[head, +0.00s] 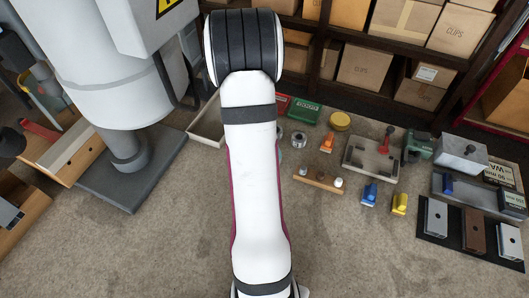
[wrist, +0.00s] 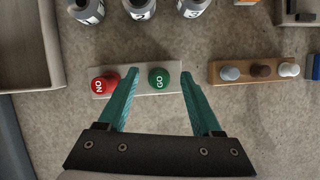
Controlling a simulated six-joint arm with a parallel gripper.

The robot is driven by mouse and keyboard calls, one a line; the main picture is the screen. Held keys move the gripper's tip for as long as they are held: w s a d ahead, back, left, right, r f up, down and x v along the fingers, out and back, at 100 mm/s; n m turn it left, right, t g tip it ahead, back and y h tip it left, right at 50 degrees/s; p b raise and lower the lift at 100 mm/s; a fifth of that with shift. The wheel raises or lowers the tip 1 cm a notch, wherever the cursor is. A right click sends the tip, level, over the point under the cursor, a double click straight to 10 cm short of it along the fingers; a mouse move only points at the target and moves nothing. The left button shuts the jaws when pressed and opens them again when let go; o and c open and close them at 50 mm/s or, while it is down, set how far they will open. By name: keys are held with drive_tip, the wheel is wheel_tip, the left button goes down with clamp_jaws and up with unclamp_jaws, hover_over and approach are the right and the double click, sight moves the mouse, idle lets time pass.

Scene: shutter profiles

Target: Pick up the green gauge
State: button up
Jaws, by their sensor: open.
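The green gauge (wrist: 159,78), with a round top marked GO, stands at the right end of a pale block (wrist: 137,85) in the wrist view. A red gauge (wrist: 104,83) marked NO stands at the block's left end. My gripper (wrist: 158,73) is open, with teal fingers. In the picture its fingertips lie either side of the green gauge, the left one between the two gauges. I cannot tell how far above it they are. In the head view my arm hides the gauges and the fingers.
Right of the block is a wooden rack (wrist: 255,72) with several pegs, also in the head view (head: 318,180). A grey tray (wrist: 30,50) lies at left. The carpet in front is clear.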

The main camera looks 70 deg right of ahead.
drive_tip(key=shift+d+f, duration=0.25)
drive_tip(key=shift+f, duration=0.3)
clamp_jaws()
drive_tip(key=shift+r, duration=0.1)
drive_tip(key=shift+r, duration=0.5)
drive_tip(key=r, duration=0.1)
drive_tip(key=s+r, duration=0.1)
drive_tip(key=r, duration=0.1)
drive_tip(key=shift+r, duration=0.3)
drive_tip(key=s+a+r, duration=0.2)
drive_tip(key=s+r, duration=0.4)
drive_tip(key=s, duration=0.4)
drive_tip(key=w+d+f+m+g, duration=0.1)
drive_tip(key=w+d+m, duration=0.1)
drive_tip(key=d, duration=0.4)
drive_tip(key=w+d+f+m+g+y, duration=0.1)
drive_tip(key=w+d+m, duration=0.2)
drive_tip(key=d, duration=0.4)
drive_tip(key=shift+d+m, duration=0.25)
drive_tip(key=shift+m, duration=0.25)
drive_tip(key=shift+f, duration=0.1)
